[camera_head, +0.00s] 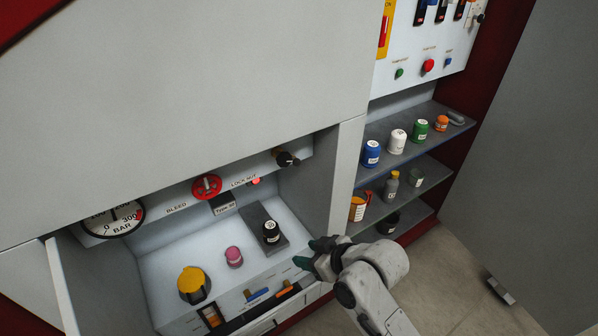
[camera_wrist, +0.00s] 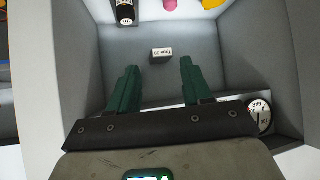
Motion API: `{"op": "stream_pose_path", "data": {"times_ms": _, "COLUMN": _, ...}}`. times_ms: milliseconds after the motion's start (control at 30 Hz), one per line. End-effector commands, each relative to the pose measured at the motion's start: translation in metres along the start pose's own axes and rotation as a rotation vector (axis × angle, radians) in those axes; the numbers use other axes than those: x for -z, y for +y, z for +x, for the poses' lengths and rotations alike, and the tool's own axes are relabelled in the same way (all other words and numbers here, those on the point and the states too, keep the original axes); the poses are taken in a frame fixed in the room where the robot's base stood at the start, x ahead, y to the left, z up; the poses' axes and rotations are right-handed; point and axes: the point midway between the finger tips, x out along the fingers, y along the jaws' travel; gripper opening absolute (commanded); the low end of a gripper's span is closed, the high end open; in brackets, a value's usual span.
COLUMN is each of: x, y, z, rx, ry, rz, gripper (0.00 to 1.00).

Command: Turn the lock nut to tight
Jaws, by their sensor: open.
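The lock nut (camera_head: 283,158) is a black round knob on the sloped strip at the back of the open bay in the head view. The printed LOCK NUT label (camera_head: 245,182) is to its left, with a small red-orange mark beside it. My gripper (camera_head: 314,258) is at the bay's right front edge, in front of and below the nut, apart from it. Its two dark green fingers (camera_wrist: 158,68) are spread in the wrist view with nothing between them. I cannot make out the nut in the wrist view.
A red bleed wheel (camera_head: 206,186) and a pressure gauge (camera_head: 114,218) are left of the nut. The bay's side wall (camera_head: 343,180) rises to the right, before shelves.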

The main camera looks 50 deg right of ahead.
Motion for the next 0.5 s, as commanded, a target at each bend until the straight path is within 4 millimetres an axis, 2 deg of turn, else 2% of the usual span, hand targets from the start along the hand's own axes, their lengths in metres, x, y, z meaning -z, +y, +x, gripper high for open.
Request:
{"op": "stream_pose_path", "data": {"times_ms": 33, "x": 0.015, "y": 0.017, "z": 0.010, "rx": -0.028, "ry": 0.105, "rz": 0.002, "gripper": 0.49}}
{"op": "stream_pose_path", "data": {"times_ms": 67, "x": 0.025, "y": 0.027, "z": 0.012, "rx": -0.047, "ry": 0.169, "rz": 0.003, "gripper": 0.49}}
{"op": "stream_pose_path", "data": {"times_ms": 200, "x": 0.069, "y": 0.071, "z": 0.010, "rx": -0.150, "ry": 0.431, "rz": 0.007, "gripper": 0.49}}
{"op": "stream_pose_path", "data": {"times_ms": 333, "x": 0.091, "y": 0.103, "z": 0.000, "rx": -0.238, "ry": 0.588, "rz": 0.016, "gripper": 0.49}}
{"op": "stream_pose_path", "data": {"times_ms": 500, "x": 0.103, "y": 0.121, "z": -0.009, "rx": -0.293, "ry": 0.670, "rz": 0.022, "gripper": 0.49}}
